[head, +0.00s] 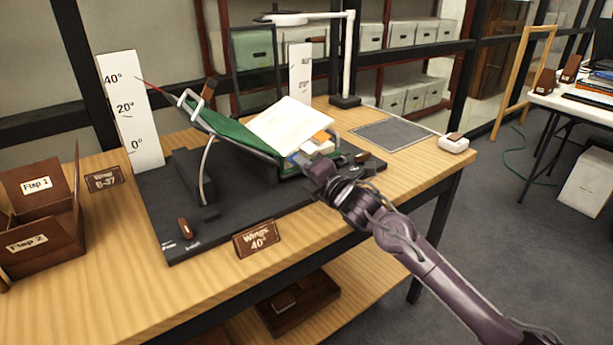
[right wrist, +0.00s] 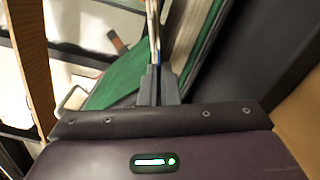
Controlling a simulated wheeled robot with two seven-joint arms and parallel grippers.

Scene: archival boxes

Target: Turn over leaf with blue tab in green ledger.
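The green ledger (head: 232,133) lies open on the dark cradle (head: 185,168), its left cover on a raised wing. A cream leaf (head: 291,122) stands lifted at a slant over the right side. My right gripper (head: 303,162) is at the leaf's lower right edge. In the right wrist view its fingers (right wrist: 158,84) are close together on the thin, edge-on leaf (right wrist: 153,24). A bit of blue, likely the tab, shows right at the fingertips. The green cover (right wrist: 122,76) shows to the left there, and page edges to the right. My left gripper is not in view.
A white angle scale (head: 130,110) stands behind the cradle at left, with a second scale behind the ledger. A lamp (head: 345,60) rises at the back. A brown flap box (head: 45,220) sits at far left. A grey mat (head: 393,134) lies bare at right.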

